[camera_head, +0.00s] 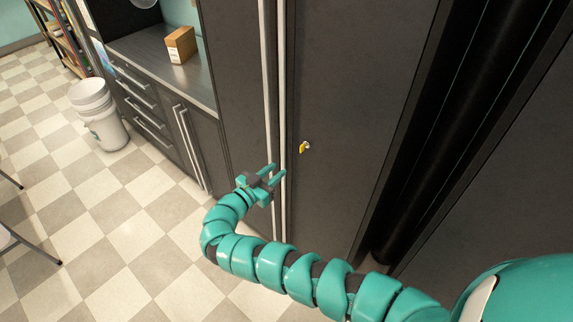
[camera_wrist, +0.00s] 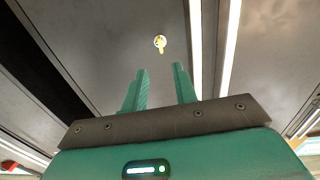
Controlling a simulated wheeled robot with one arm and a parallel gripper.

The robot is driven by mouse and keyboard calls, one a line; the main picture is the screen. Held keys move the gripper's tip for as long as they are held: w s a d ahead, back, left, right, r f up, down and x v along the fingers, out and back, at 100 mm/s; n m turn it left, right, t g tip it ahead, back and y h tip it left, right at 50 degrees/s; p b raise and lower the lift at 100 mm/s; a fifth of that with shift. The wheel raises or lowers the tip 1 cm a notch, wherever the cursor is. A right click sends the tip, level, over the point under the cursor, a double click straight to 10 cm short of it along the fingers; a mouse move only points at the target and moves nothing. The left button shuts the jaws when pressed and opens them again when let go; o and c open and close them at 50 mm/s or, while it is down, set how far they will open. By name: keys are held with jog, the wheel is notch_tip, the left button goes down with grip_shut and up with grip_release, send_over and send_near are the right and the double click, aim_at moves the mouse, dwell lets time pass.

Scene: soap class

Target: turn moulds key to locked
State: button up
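A small yellow key (camera_head: 303,148) sits in a round lock on the dark cabinet door (camera_head: 340,110), just right of the long vertical handles. The key also shows in the wrist view (camera_wrist: 160,43), above and beyond my fingertips. My gripper (camera_head: 274,173) is in front of the cabinet, lower and to the left of the key. In the wrist view its two teal fingers (camera_wrist: 160,70) are apart with nothing between them, and they do not touch the key. The key's exact angle is too small to tell.
Two long pale vertical handles (camera_head: 281,90) run beside the lock, close to my gripper. A counter (camera_head: 170,75) with drawers bears a cardboard box (camera_head: 180,45) at upper left. White buckets (camera_head: 98,115) stand on the checkered floor. The floor at left is mostly clear.

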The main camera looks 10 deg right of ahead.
jog(key=v, duration=0.6)
dwell(0.5)
